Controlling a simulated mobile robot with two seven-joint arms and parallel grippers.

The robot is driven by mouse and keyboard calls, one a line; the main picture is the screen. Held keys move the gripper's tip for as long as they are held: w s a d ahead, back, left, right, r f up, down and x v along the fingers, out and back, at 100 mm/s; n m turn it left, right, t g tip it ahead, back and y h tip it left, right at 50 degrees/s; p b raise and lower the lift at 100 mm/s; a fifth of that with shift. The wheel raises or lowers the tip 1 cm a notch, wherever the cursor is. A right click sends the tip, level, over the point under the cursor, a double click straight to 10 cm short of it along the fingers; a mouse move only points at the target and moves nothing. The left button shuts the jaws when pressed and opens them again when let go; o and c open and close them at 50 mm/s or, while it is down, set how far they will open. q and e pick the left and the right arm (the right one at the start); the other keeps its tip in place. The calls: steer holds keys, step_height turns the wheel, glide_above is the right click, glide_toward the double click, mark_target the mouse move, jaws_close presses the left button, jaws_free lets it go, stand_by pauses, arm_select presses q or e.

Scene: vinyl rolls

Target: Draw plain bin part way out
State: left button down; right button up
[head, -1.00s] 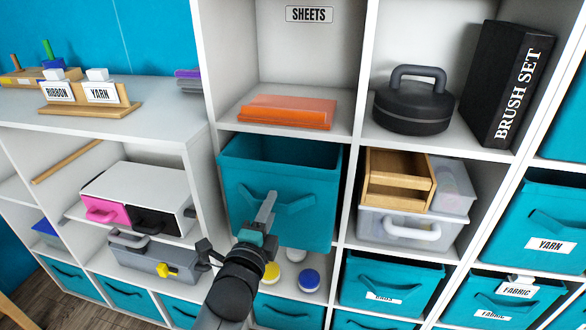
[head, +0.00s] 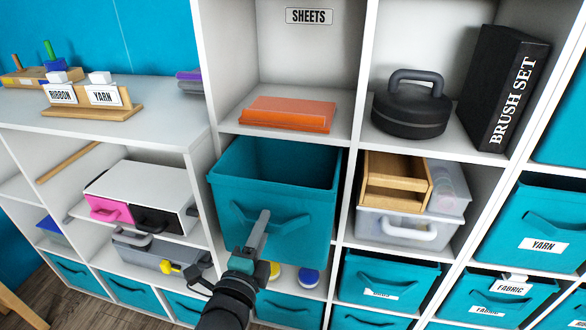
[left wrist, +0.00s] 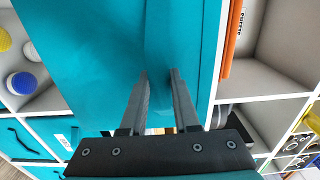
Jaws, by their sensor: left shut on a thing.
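The plain teal bin (head: 285,170) has no label and juts part way out of its cubby, below the cubby marked SHEETS. Its open top shows an empty-looking inside. My left gripper (head: 262,222) is at the bin's front, shut on its teal handle strap. In the left wrist view the two fingers (left wrist: 160,80) meet the handle against the teal front (left wrist: 95,45). The exact grip on the strap is partly hidden. My right gripper is in neither view.
Below the bin are jars with yellow and blue lids (head: 308,275). To the right stands a clear drawer box (head: 400,228) with a wooden tray (head: 395,183). To the left are a pink and black drawer unit (head: 140,195) and a grey toolbox (head: 150,250).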

arm_select(q)
steer(key=shift+s+a, duration=0.1)
steer(key=shift+s, duration=0.2)
steer(key=c, duration=0.6)
jaws_free()
steer(key=shift+f, duration=0.1)
steer(key=shift+p+v, duration=1.3)
steer(key=shift+v, duration=3.15)
